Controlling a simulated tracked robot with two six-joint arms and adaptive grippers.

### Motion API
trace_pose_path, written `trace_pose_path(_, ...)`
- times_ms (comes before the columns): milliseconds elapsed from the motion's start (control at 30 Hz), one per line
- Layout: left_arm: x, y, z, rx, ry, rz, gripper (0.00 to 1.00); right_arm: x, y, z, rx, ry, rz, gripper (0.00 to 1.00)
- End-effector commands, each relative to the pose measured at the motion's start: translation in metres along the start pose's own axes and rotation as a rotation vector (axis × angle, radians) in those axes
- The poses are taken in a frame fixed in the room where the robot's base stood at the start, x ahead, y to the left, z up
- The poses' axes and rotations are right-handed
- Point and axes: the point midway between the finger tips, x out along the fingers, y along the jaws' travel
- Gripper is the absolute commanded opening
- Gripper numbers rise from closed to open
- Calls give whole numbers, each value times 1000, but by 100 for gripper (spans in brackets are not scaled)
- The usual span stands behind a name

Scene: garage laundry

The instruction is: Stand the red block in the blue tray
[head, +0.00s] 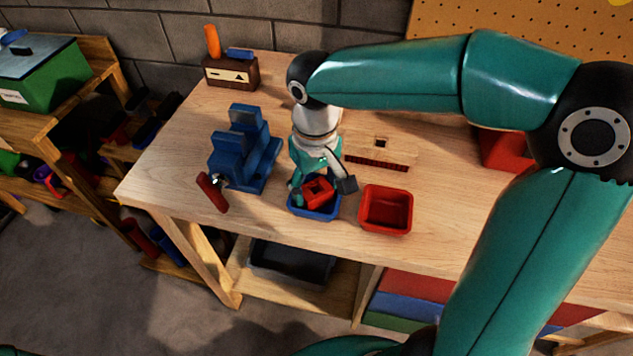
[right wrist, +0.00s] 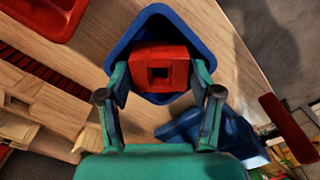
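The red block (right wrist: 160,68), with a square hole in the face I see, is inside the blue tray (right wrist: 172,13) in the right wrist view. In the head view the red block (head: 317,191) and the blue tray (head: 314,214) are near the table's front edge, partly covered by my right gripper (head: 320,187). My right gripper (right wrist: 160,77) points down at the tray, one finger on each side of the block. I cannot tell whether the fingers press on it or stand just clear. Whether the block rests on the tray floor is hidden. My left gripper is not in view.
An empty red tray (head: 386,210) stands just right of the blue tray. A blue stepped stand (head: 243,150) and a red-handled object (head: 212,192) are to the left. A wooden block with a slot (head: 380,152) is behind. Bare tabletop lies at the far left.

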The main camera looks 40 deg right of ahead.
Motion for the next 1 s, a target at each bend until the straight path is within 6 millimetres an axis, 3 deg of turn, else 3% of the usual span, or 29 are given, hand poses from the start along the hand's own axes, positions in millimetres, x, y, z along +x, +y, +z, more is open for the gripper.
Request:
trace_pose_path(67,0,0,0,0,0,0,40,0,0,0,0,0,0,82)
trace_pose_path(533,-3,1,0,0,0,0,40,-9,0,-1,0,3,0,82)
trace_pose_path(667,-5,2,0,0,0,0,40,-28,0,-1,0,4,0,82)
trace_pose_path(1000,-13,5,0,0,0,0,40,-96,-1,-1,-2,4,-1,82)
